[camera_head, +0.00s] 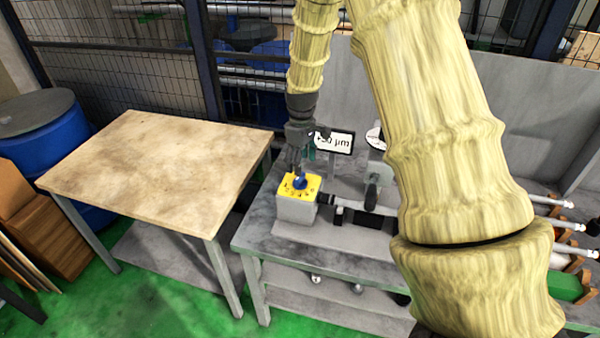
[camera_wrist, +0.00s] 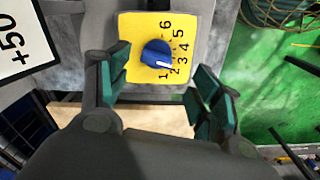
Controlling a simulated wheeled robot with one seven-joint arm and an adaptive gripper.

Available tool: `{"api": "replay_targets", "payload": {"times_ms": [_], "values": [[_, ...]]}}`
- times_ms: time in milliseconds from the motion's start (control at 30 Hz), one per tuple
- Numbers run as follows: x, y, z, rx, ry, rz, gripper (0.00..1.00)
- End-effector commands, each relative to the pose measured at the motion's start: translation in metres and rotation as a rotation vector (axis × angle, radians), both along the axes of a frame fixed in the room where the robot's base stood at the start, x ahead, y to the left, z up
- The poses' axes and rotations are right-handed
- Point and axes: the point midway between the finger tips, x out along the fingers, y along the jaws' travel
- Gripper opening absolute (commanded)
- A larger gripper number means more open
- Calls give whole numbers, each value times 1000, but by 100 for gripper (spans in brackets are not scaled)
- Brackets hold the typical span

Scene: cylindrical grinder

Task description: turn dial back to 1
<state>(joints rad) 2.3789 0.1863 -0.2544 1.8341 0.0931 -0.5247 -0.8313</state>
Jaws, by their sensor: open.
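The blue dial (camera_wrist: 157,53) sits on a yellow plate (camera_wrist: 137,25) marked 1 to 6. Its white pointer mark faces about the 2. In the head view the dial (camera_head: 300,183) is on top of a grey box (camera_head: 295,208), partly hidden by my gripper (camera_head: 297,165) just above it. In the wrist view my gripper (camera_wrist: 163,75) is open, with one green-padded finger left of the dial and the other to its lower right. Both fingers look apart from the dial, and nothing is held between them.
A display (camera_head: 334,141) reading +50 µm stands behind the dial box. The machine's black and grey parts (camera_head: 365,213) lie to its right on the grey bench (camera_head: 255,238). A bare wooden table (camera_head: 150,165) stands left, beyond a narrow gap. My arm hides much of the bench's right side.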

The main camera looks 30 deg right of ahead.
Motion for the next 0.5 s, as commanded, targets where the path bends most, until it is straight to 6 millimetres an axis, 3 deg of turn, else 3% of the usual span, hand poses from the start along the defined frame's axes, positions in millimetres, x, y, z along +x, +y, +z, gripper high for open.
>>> {"api": "replay_targets", "payload": {"times_ms": [200, 500], "values": [[4, 0, -30, -1, 9, -1, 64], [4, 0, -56, 0, 5, 0, 64]]}}
